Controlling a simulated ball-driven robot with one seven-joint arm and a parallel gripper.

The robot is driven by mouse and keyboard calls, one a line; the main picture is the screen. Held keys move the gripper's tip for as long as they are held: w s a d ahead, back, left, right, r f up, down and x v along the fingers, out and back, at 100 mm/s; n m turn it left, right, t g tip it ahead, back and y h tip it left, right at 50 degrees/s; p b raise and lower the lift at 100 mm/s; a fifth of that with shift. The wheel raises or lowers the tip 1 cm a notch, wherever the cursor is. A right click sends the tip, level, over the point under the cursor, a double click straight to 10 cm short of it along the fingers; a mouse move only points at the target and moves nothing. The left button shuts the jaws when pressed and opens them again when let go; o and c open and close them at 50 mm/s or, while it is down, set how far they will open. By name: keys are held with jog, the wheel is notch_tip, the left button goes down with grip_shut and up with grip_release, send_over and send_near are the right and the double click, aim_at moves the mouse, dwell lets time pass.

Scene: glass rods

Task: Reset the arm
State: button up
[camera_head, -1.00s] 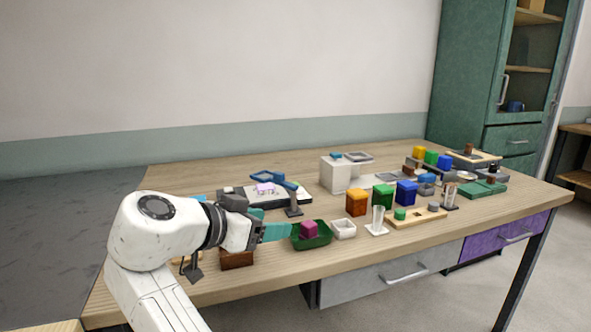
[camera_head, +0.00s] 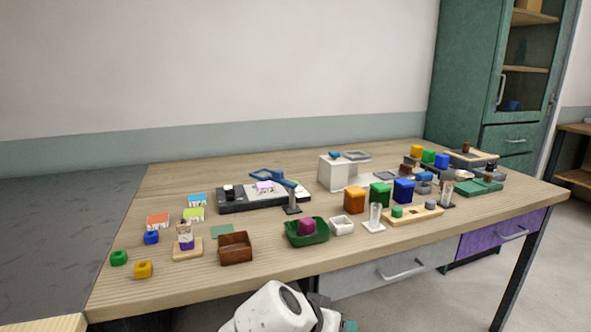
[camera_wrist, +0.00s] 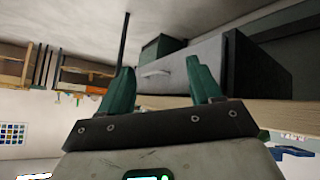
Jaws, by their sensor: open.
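My gripper (camera_wrist: 161,92) is open and empty in the wrist view, with its two green fingers spread apart.
A grey drawer (camera_head: 385,272) is under the front edge. A green cabinet (camera_head: 465,85) stands at the back right.

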jog(key=s+d+f+n+g+y, duration=0.2)
jog(key=s+d+f+g+y, duration=0.1)
jog(key=s+d+f, duration=1)
jog(key=s+d+f+n+g+y, duration=0.1)
jog(key=s+d+f, duration=0.2)
jog(key=s, duration=0.4)
jog(key=s+d+f+n+g+y, duration=0.1)
jog(key=s+d+f, duration=0.15)
jog(key=s, duration=0.55)
jog(key=s+d+y, duration=0.1)
jog(key=s+d, duration=0.1)
jog(key=s, duration=0.7)
notch_tip(320, 180, up, 13)
jog(key=p, duration=1.3)
jog(key=shift+s+a+f+n, duration=0.15)
jog(key=shift+s+n, duration=0.2)
jog(key=shift+n, duration=0.05)
